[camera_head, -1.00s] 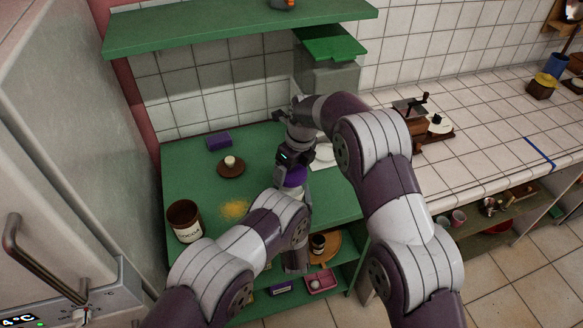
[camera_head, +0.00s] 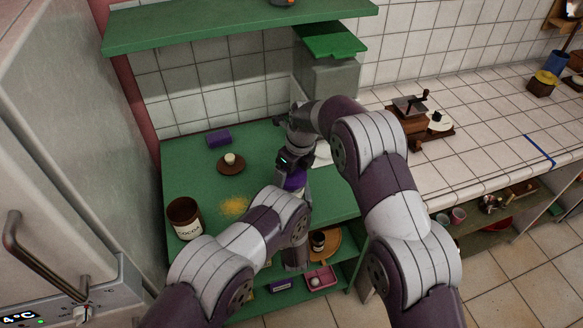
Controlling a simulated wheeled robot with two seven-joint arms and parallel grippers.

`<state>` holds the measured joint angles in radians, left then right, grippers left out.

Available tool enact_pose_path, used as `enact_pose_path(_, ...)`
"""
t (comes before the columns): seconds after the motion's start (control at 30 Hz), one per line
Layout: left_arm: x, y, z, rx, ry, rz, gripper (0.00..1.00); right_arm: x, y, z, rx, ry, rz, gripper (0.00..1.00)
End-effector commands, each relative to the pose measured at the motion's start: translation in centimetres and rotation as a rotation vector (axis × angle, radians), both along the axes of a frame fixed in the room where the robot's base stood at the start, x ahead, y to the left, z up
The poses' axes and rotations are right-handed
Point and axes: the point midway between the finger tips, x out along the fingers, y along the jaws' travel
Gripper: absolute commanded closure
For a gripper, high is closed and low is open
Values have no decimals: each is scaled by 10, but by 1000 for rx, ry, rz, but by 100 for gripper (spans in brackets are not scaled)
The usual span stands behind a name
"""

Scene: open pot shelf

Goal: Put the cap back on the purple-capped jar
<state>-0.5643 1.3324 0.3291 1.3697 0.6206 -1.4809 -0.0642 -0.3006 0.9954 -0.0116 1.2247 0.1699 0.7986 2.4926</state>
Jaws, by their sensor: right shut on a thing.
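My right gripper (camera_head: 291,170) points down over the green counter (camera_head: 200,170). It is shut on the purple cap (camera_head: 296,181), which shows just below its fingers. The jar is mostly hidden behind my left arm and right gripper, so I cannot tell whether the cap touches its rim. My left arm comes in from the left and bends downward at the counter's front. Its end (camera_head: 296,262) is low, in front of the lower shelf, and its fingers cannot be made out.
A brown cocoa jar (camera_head: 186,222) stands at the counter's left front, with yellow powder (camera_head: 234,206) spilled beside it. A brown saucer (camera_head: 231,169) with a small pale object and a purple box (camera_head: 219,139) are behind. A coffee grinder (camera_head: 415,125) stands on the right tiled counter.

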Motion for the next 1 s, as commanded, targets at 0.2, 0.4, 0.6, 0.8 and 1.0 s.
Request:
enact_pose_path(0.2, 0, 0, 0, 0, 0, 0, 71, 0, 0, 0, 1, -1, 0, 66)
enact_pose_path(0.4, 0, 0, 0, 0, 0, 0, 71, 0, 0, 0, 1, -1, 0, 66)
enact_pose_path(0.6, 0, 0, 0, 0, 0, 0, 71, 0, 0, -3, 0, 0, 0, 66)
enact_pose_path(0.8, 0, 0, 0, 0, 0, 0, 71, 0, 0, -7, -1, -1, 1, 66)
enact_pose_path(1.0, 0, 0, 0, 0, 0, 0, 71, 0, 0, -11, 0, -2, 1, 66)
